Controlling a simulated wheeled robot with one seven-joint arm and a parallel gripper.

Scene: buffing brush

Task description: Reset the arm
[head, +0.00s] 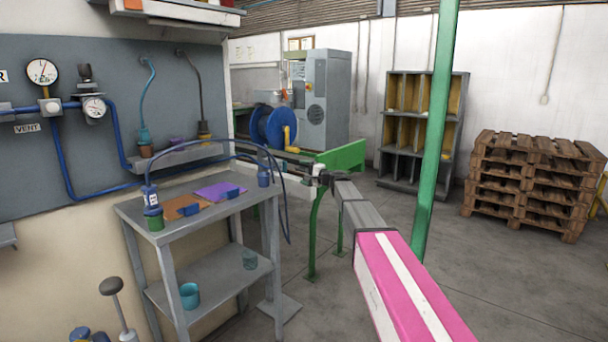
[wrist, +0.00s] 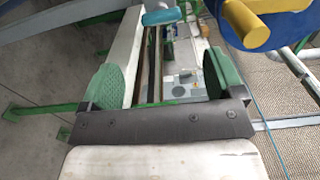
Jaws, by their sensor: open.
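My arm reaches in from the lower right of the head view, with a pink and white link (head: 405,290) and grey links beyond it. My gripper (head: 318,172) is at its far end, small in the head view, in front of a green metal frame (head: 342,158). In the wrist view my gripper (wrist: 168,78) shows two green pads set wide apart, with nothing held between them. Beyond the pads are pale rails and grey parts, out of reach of a clear reading. A teal cylinder (wrist: 164,16) lies ahead at the top.
A blue wheel with a yellow handle (head: 268,127) stands beyond my gripper; it also shows in the wrist view (wrist: 275,25). A grey workbench (head: 190,222) stands left of the arm. A green post (head: 437,130) rises right of it. Stacked pallets (head: 530,185) are at right. Open floor lies between.

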